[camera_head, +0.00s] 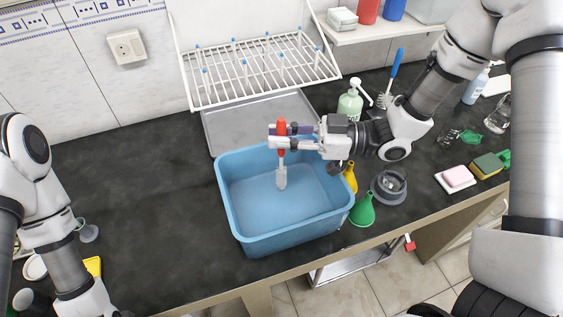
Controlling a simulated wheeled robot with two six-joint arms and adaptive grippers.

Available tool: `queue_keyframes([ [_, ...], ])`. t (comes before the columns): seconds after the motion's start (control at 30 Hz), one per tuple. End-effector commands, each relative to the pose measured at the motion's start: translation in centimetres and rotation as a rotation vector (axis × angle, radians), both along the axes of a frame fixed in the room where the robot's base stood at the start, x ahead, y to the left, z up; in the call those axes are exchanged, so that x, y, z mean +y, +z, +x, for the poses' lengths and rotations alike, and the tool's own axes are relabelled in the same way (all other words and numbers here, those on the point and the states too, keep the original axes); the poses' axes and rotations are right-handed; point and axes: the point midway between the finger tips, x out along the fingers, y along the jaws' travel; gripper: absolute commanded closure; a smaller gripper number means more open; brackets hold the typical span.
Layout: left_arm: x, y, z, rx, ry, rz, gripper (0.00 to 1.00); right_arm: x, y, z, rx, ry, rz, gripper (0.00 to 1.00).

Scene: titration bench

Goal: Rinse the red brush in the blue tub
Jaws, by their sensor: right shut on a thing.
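The red brush (281,127) has a red handle and a pale grey-white head that points down. My right gripper (276,137) is shut on its red handle and holds it upright over the blue tub. The blue tub (240,221) stands on the dark counter near its front edge. The brush head shows against the tub's inside; I cannot tell whether it touches the bottom or any water. My left arm comes in at the left edge, but its gripper is not in view.
A white drying rack (255,70) and a grey tray (222,127) stand behind the tub. A green funnel (363,211), a yellow item (350,177) and a pump bottle (350,105) are close on its right. A blue-handled brush (396,63) is further back.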

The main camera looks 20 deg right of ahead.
Motion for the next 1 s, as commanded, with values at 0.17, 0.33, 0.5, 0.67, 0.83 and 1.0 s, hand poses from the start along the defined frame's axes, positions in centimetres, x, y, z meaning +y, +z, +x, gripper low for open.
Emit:
queue_keyframes([
  [0.17, 0.0, 1.9, 0.0, 0.000, 0.000, 0.000, 0.19, 0.0, 2.2, 0.0, -0.001, 0.000, 0.000, 1.00],
  [0.33, 0.0, 3.2, 0.0, 0.000, 0.000, 0.000, 0.19, 0.0, 3.8, 0.0, 0.000, 0.000, 0.000, 1.00],
  [0.5, 0.0, 4.6, 0.0, 0.000, 0.000, 0.000, 0.19, 0.0, 5.4, 0.0, 0.000, 0.000, 0.000, 1.00],
  [0.67, 0.0, 5.8, 0.0, 0.000, 0.000, 0.000, 0.19, 0.0, 7.0, 0.0, 0.000, 0.000, 0.000, 1.00],
  [0.83, 0.0, 6.6, 0.0, 0.000, 0.000, 0.000, 0.19, 0.0, 8.0, 0.0, 0.001, 0.000, 0.000, 1.00],
  [1.0, 0.0, 6.4, 0.0, 0.000, 0.000, 0.000, 0.19, 0.0, 7.8, 0.0, 0.001, 0.000, 0.000, 1.00],
])
